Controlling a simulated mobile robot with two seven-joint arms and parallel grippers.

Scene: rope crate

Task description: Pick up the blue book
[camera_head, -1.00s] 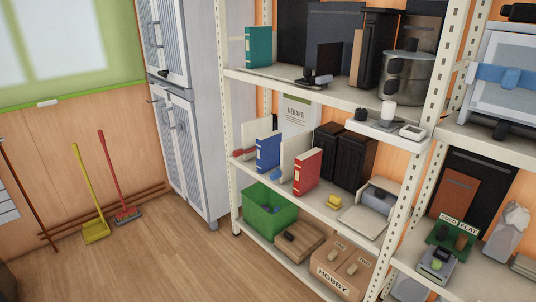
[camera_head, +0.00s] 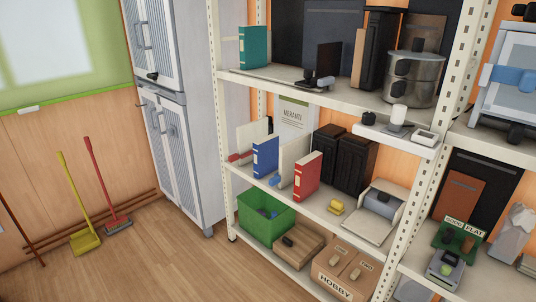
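The blue book (camera_head: 265,157) stands upright on the middle shelf of the white rack, in the left half of that shelf. It has a pale label on its spine. A light panel stands just right of it, then a red book (camera_head: 307,176), also upright. A small red item lies to its left at the shelf edge. Neither of my grippers shows in the head view.
The white shelf rack (camera_head: 216,110) has posts at its front corners. A teal book (camera_head: 253,46) stands on the upper shelf. A green bin (camera_head: 264,222) and a hobby box (camera_head: 345,275) sit on the bottom shelf. Wooden floor (camera_head: 150,250) in front is clear. A grey cabinet (camera_head: 183,140) stands left.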

